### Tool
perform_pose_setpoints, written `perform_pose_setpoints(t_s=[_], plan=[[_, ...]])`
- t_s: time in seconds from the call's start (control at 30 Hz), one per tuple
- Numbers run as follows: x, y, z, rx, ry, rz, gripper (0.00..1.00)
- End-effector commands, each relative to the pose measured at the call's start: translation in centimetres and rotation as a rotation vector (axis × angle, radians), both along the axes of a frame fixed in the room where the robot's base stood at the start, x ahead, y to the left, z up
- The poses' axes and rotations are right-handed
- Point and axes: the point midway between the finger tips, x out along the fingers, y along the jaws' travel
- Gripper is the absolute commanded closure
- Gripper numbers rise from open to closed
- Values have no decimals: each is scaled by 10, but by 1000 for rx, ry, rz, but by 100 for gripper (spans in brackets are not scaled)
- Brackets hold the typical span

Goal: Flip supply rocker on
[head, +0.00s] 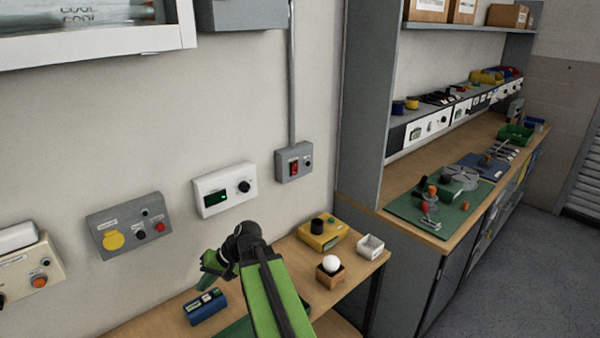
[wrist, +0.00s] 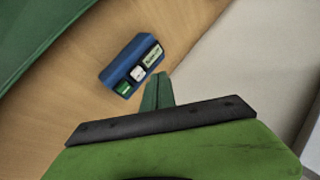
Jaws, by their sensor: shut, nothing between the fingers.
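A blue box (head: 205,308) lies on the wooden bench, below my gripper in the head view. In the wrist view the blue box (wrist: 125,62) shows a pale label (wrist: 153,56), a small white part (wrist: 137,73) and a green part (wrist: 124,88). I cannot read the label or tell which part is a rocker. A grey wall box with a red rocker switch (head: 294,166) is up to the right; its on or off position is unclear. My gripper (head: 206,284) is shut and empty; its green fingertips (wrist: 160,76) appear close beside the blue box, contact unclear.
On the wall are a white display box (head: 225,190) and a grey box with a yellow socket (head: 128,226). A yellow box (head: 322,235), a white tray (head: 370,246) and a white ball in a wooden holder (head: 330,272) stand on the bench to the right.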

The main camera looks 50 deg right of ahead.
Motion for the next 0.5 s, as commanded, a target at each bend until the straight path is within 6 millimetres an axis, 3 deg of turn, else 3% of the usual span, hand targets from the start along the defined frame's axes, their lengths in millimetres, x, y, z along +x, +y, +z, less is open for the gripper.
perform_pose_setpoints(t_s=[0.03,0.17,0.2,0.3,0.4,0.5], plan=[[7,-48,17,95,-85,-120,100],[2,-174,79,325,-349,-420,100],[-9,-216,100,385,-435,-511,100],[-46,-305,145,499,-623,-695,100],[-86,-367,175,570,-761,-818,100],[-114,-401,193,611,-845,-887,100]])
